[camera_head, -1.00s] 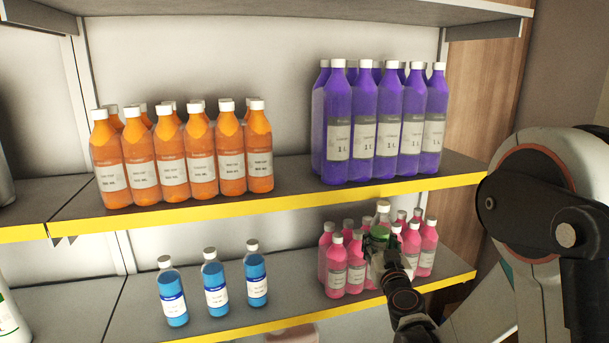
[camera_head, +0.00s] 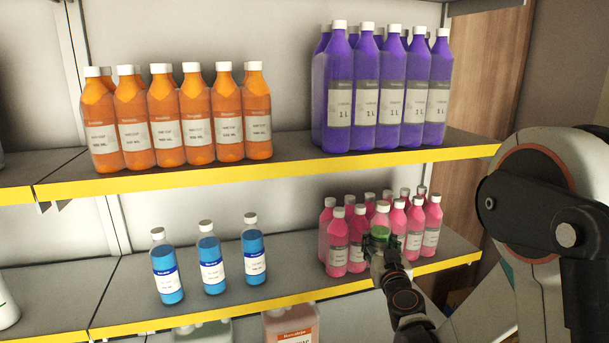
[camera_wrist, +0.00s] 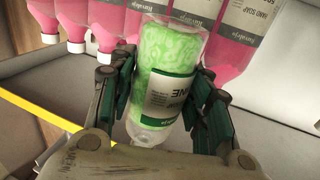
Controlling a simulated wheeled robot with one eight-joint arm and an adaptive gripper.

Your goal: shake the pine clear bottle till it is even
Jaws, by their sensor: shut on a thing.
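The pine clear bottle (camera_head: 380,233) is small, with green contents and a white cap at its top in the head view. My gripper (camera_head: 378,246) is shut around it and holds it near upright in front of the pink bottles. In the wrist view the bottle (camera_wrist: 165,60) shows pale and brighter green in a mottled, swirled pattern, with a clear part at the lower end of the picture. Its white and green label shows upside down there. The gripper's fingers (camera_wrist: 163,100) press on both of its sides. Its cap is hidden in the wrist view.
Pink bottles (camera_head: 337,243) stand close behind the held bottle on the lower shelf (camera_head: 300,285). Several blue bottles (camera_head: 211,260) stand at its left. Orange bottles (camera_head: 197,115) and purple bottles (camera_head: 366,90) fill the shelf above, whose yellow edge overhangs. Lower-shelf space between blue and pink is free.

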